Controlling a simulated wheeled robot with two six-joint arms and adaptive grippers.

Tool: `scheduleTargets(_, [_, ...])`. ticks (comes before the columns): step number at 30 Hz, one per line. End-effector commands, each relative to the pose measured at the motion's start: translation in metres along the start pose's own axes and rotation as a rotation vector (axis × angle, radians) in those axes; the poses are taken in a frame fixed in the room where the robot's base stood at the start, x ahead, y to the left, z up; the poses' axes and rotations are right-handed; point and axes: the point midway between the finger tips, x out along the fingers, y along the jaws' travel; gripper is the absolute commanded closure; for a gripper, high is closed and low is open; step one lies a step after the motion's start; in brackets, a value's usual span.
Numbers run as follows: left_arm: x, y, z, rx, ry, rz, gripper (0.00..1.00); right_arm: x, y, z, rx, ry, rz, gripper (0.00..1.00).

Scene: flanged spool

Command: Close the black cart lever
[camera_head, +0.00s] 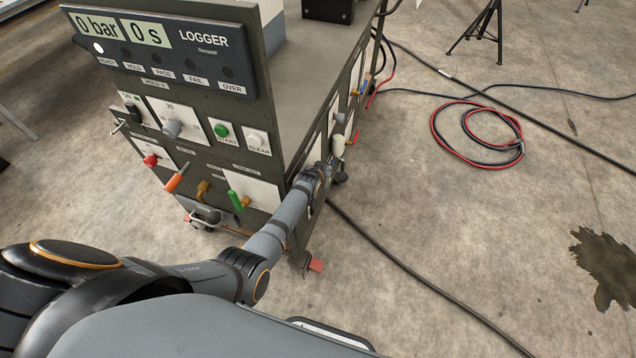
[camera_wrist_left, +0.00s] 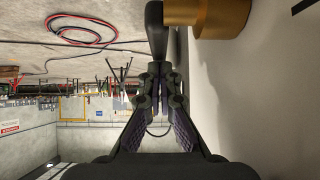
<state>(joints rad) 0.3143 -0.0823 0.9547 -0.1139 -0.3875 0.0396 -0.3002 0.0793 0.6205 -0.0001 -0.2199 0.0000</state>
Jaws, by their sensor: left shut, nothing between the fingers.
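The black lever (camera_wrist_left: 154,30) shows at the top middle of the left wrist view, beside a brass valve fitting (camera_wrist_left: 215,16) on the pale cart panel. Its handle runs toward my left gripper (camera_wrist_left: 158,78), whose fingers are shut with nothing between them. The fingertips are at the lever's end; I cannot tell whether they touch it. In the head view my left gripper (camera_head: 333,164) is at the cart's right side face, low and near the front corner. I cannot make out the black lever there. My right gripper is not in view.
The cart's front panel carries an orange-handled lever (camera_head: 176,178), a green-handled lever (camera_head: 236,200) and a logger display (camera_head: 160,50). A cream-coloured part (camera_head: 338,146) is just above my gripper. A red and black cable coil (camera_head: 478,135) lies on the open floor at right.

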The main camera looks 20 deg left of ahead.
Motion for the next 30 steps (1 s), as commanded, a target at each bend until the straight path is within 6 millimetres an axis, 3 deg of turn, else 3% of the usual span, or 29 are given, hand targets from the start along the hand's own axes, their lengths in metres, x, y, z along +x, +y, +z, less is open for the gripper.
scheduleTargets(7, [-0.001,0.0,-0.002,0.0,0.001,0.0,1.0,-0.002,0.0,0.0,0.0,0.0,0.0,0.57])
scheduleTargets(11, [-0.011,-0.001,-0.017,0.0,0.002,0.0,1.0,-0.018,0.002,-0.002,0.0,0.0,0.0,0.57])
scheduleTargets(15, [-0.032,-0.005,-0.049,-0.001,0.002,-0.002,1.0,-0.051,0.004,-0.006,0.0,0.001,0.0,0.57])
scheduleTargets(17, [-0.042,-0.004,-0.038,-0.001,0.0,-0.002,1.0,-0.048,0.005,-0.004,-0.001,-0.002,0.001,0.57])
scheduleTargets(24, [-0.092,-0.004,-0.04,-0.002,0.001,-0.001,1.0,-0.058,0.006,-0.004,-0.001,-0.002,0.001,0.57])
scheduleTargets(30, [-0.116,-0.004,-0.041,-0.001,0.0,-0.001,1.0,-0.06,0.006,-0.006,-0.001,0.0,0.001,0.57])
